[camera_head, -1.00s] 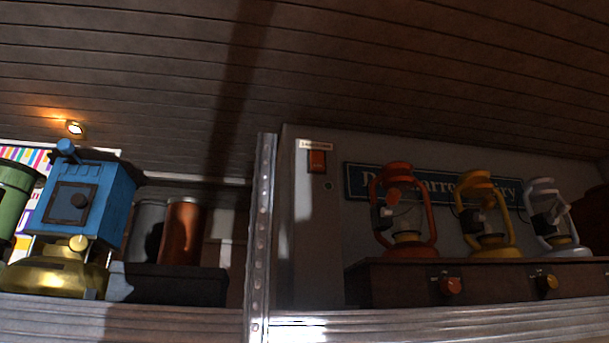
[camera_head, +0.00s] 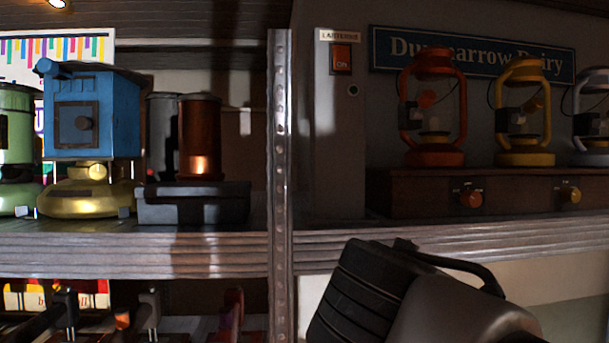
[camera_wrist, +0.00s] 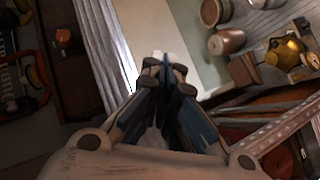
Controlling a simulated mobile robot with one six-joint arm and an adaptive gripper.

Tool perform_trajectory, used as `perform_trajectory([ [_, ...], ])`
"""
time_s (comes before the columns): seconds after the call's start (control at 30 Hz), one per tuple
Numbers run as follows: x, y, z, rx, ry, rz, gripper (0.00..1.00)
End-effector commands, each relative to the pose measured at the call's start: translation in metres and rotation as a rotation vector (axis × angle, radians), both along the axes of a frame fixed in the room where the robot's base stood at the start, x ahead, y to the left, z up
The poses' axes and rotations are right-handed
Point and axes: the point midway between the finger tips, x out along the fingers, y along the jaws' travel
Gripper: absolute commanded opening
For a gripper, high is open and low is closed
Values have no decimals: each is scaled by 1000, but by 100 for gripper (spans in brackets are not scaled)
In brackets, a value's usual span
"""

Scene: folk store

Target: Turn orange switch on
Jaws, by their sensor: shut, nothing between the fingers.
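In the head view, an orange knob (camera_head: 470,198) sits on the front of a dark wooden box (camera_head: 415,195), below an orange lantern (camera_head: 433,153). An orange-red rocker switch (camera_head: 342,58) marked ON is on the grey panel to the left, under a label that seems to read LANTERNS. In the wrist view, my gripper (camera_wrist: 165,68) is shut and empty. The orange knob (camera_wrist: 63,38) shows at its upper left, apart from the fingers. The knob's setting is too small to read. My gripper is not visible in the head view.
A yellow lantern (camera_head: 525,152) with a yellow knob (camera_head: 569,194) and a pale lantern (camera_head: 590,150) stand to the right. A metal post (camera_head: 281,150) divides the shelves. A blue box-shaped device (camera_head: 95,115) stands left. The shelf edge (camera_head: 450,240) runs below the wooden box.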

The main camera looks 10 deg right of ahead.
Motion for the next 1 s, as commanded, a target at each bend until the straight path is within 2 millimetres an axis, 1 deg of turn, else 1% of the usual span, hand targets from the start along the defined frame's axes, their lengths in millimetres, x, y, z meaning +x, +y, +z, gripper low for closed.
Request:
perform_trajectory([
  [0.03,11,4,44,-55,-35,13,0],
  [0.07,16,6,64,-88,-58,16,0],
  [0.1,22,9,91,-134,-90,22,0],
  [0.17,31,15,132,-199,-140,29,0],
  [0.2,37,20,159,-242,-174,34,0],
  [0.27,43,28,200,-304,-226,38,0],
  [0.3,46,34,226,-343,-262,41,0],
  [0.37,50,43,261,-395,-311,44,0],
  [0.4,51,49,283,-428,-343,44,0],
  [0.5,52,62,326,-494,-410,43,0],
  [0.6,52,72,355,-539,-457,42,0],
  [0.7,51,77,370,-562,-484,40,0],
  [0.8,50,79,374,-571,-494,39,0],
  [1.0,50,79,373,-571,-493,39,0],
])
